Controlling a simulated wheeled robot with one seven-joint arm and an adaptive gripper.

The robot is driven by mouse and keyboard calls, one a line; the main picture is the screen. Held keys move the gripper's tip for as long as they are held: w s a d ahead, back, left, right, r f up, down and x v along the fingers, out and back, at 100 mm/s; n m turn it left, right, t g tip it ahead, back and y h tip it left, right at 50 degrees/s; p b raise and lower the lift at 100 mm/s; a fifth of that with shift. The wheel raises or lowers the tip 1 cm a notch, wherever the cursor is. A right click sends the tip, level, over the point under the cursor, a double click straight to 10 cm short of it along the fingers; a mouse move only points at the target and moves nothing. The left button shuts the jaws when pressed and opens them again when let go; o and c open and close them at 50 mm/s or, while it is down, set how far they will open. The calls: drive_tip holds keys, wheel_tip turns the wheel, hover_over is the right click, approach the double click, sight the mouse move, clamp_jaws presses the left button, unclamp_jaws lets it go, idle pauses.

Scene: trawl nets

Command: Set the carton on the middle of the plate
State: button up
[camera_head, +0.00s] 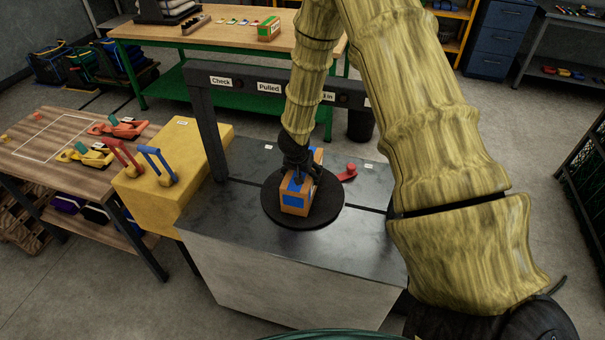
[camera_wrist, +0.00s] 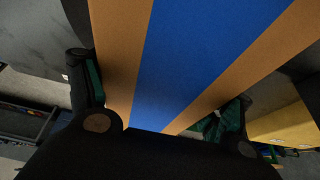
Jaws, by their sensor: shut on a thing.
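The carton (camera_head: 295,199) is orange-brown with blue patches. In the head view it stands over the middle of the round black plate (camera_head: 325,212), which lies on the grey metal bench top. Whether the carton touches the plate or hangs just above it, I cannot tell. My gripper (camera_head: 298,168) comes down from above and is shut on the carton. In the wrist view the carton (camera_wrist: 205,55) fills the middle, with its blue band, between the two fingers of my gripper (camera_wrist: 170,135). Part of the carton's top is hidden by my gripper.
A dark frame (camera_head: 205,120) with labels "Check" and "Pulled" stands behind the plate. A red handle (camera_head: 348,172) is right of it. A yellow box (camera_head: 175,165) with red and blue levers stands left. The bench top (camera_head: 285,250) in front is clear.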

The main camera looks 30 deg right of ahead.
drive_tip(key=o, duration=2)
drive_tip(key=shift+f, duration=0.1)
drive_tip(key=p+v, duration=0.1)
drive_tip(key=v, duration=1.1)
drive_tip(key=shift+s, duration=0.1)
